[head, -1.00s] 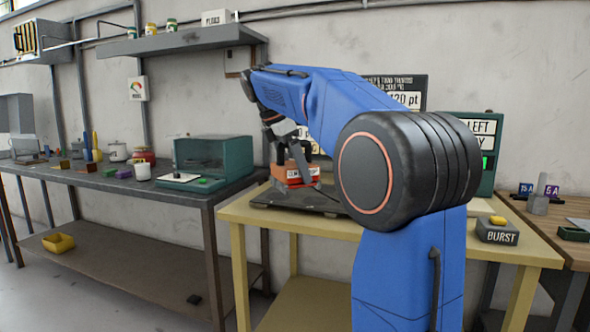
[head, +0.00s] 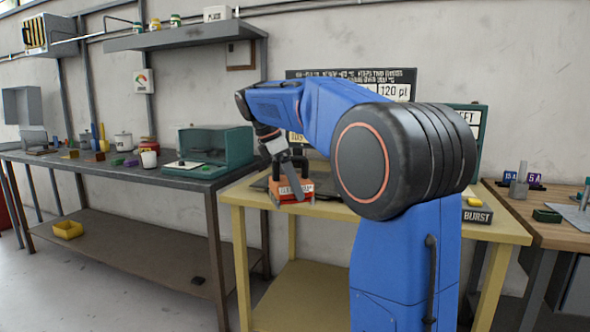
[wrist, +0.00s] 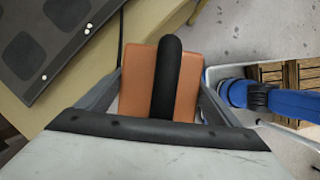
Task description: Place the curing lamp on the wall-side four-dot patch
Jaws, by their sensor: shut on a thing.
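The curing lamp (head: 291,191) is an orange block with a black handle and a white label, too small to read fully. My gripper (head: 287,168) is shut on it and holds it near the front left edge of the yellow table. In the wrist view the lamp (wrist: 137,85) sits between the two fingers, its black handle running along the middle. A dark plate (head: 262,183) lies on the table behind the lamp, partly hidden by my arm. In the wrist view the plate (wrist: 62,62) is at the upper left, with darker patches and a few white dots; no full four-dot patch shows.
A teal box (head: 236,150) stands on the grey bench (head: 196,183) at left. A dark sign (head: 400,78) stands behind my arm at the wall. A BURST box (head: 477,211) sits at the table's right. Floor shows past the table edge in the wrist view.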

